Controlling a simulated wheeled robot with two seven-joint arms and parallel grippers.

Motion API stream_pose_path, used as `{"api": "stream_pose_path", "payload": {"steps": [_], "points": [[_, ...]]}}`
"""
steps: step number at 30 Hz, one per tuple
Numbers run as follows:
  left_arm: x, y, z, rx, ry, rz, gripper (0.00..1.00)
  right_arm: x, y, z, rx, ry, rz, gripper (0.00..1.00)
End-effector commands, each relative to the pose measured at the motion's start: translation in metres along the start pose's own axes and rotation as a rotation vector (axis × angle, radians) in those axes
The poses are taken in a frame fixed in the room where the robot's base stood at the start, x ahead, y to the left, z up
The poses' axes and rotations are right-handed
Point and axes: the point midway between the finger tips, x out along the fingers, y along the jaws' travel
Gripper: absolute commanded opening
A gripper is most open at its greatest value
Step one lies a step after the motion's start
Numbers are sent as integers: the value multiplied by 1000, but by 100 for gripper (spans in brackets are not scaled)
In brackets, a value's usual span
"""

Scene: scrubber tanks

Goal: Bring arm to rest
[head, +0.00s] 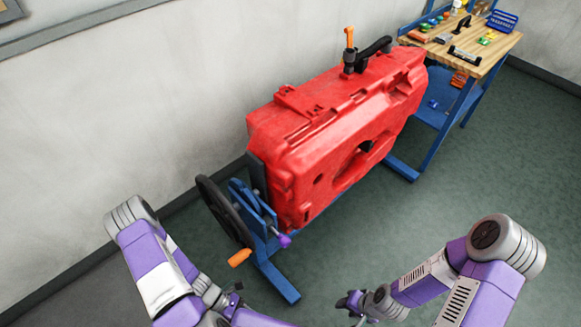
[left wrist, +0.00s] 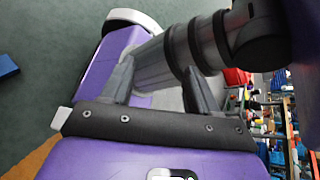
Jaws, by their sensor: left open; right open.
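My right gripper (head: 350,303) is at the bottom of the head view, at the end of the purple and grey right arm. It is small and dark there, apart from the stand and the tank. My left arm comes in from the left in the head view and folds back low. Its gripper (head: 234,298) is partly hidden among my own arm links at the bottom. In the left wrist view the left gripper (left wrist: 158,88) has its two dark fingers spread apart, with my own purple and grey parts filling much of the picture. Neither gripper shows anything held.
A large red tank (head: 330,125) is mounted on a blue stand (head: 270,268) with a black handwheel (head: 221,208) and an orange handle (head: 240,257), close to my left arm. A wooden workbench (head: 470,45) with tools stands at the back right. The green floor (head: 500,160) is clear at right.

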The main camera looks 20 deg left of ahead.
Motion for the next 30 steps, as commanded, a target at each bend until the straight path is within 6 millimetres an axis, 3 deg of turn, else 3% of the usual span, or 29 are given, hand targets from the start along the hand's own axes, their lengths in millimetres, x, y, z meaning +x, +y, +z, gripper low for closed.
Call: {"api": "stream_pose_path", "payload": {"steps": [5, 9, 15, 20, 30], "points": [[9, 26, 19, 682, 428, -57, 60, 0, 0, 0, 0, 0, 0, 43], [13, 53, 55, 1203, 667, -75, 60, 0, 0, 0, 0, 0, 0, 43], [24, 71, 109, 1686, 832, -62, 60, 0, 0, 0, 0, 0, 0, 43], [27, 74, 124, 1798, 866, -49, 60, 0, 0, 0, 0, 0, 0, 43], [26, 74, 124, 1795, 866, -48, 60, 0, 0, 0, 0, 0, 0, 43]]}}
